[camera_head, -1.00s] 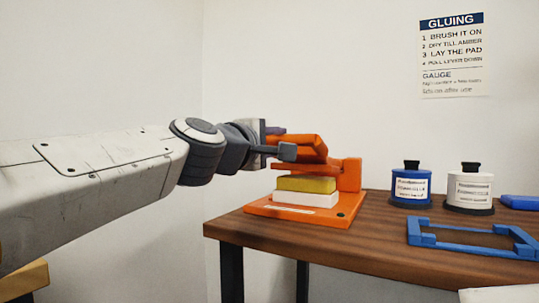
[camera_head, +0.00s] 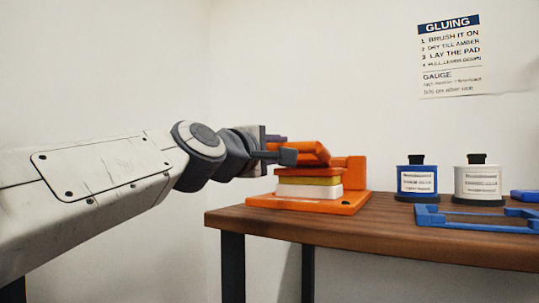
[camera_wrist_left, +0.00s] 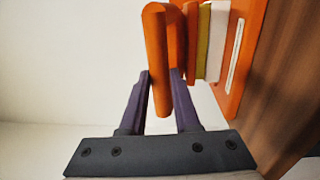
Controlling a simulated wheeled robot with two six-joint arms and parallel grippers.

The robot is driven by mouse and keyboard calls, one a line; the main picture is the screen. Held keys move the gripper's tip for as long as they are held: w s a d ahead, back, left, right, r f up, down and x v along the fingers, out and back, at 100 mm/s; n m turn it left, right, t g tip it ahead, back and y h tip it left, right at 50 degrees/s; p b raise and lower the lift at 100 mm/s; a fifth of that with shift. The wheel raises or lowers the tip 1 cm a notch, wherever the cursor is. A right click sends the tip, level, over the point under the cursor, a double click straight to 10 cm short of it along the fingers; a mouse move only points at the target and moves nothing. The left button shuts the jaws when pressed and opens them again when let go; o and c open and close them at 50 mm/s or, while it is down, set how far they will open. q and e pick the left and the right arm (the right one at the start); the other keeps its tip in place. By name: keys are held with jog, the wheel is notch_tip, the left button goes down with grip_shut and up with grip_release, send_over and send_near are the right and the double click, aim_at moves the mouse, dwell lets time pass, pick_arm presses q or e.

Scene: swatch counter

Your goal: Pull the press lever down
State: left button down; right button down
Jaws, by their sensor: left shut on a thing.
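The orange press (camera_head: 356,172) stands at the left end of the wooden counter. Its lever (camera_head: 312,152) is low, with the orange plate close on or touching a yellow pad (camera_head: 310,181) that lies on a white block (camera_head: 310,191). My left gripper (camera_head: 285,156) reaches in from the left at the lever. In the left wrist view the purple fingers are shut on the orange lever bar (camera_wrist_left: 158,50), one on each side. The plate, pad and block show sideways to the right there. My right gripper is not in view.
On the counter (camera_head: 400,236) to the right stand a blue jar (camera_head: 417,180) and a white jar (camera_head: 478,182). A blue frame (camera_head: 470,218) lies in front of them, and a blue item (camera_head: 525,195) is at the right edge. A gluing notice (camera_head: 450,55) hangs on the wall.

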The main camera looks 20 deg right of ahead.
pick_arm(q)
jog(key=shift+d+f, duration=0.1)
jog(key=shift+f, duration=0.6)
jog(key=c, duration=0.6)
grip_release()
jog(key=shift+w, duration=0.1)
jog(key=shift+c, duration=0.2)
jog(key=shift+r, duration=0.1)
jog(key=shift+r, duration=0.15)
jog(key=r+b+v, duration=0.1)
jog(key=v, duration=0.9)
jog(key=shift+s+a+f, duration=0.2)
jog(key=shift+a+f, duration=0.05)
jog(key=shift+f, duration=0.25)
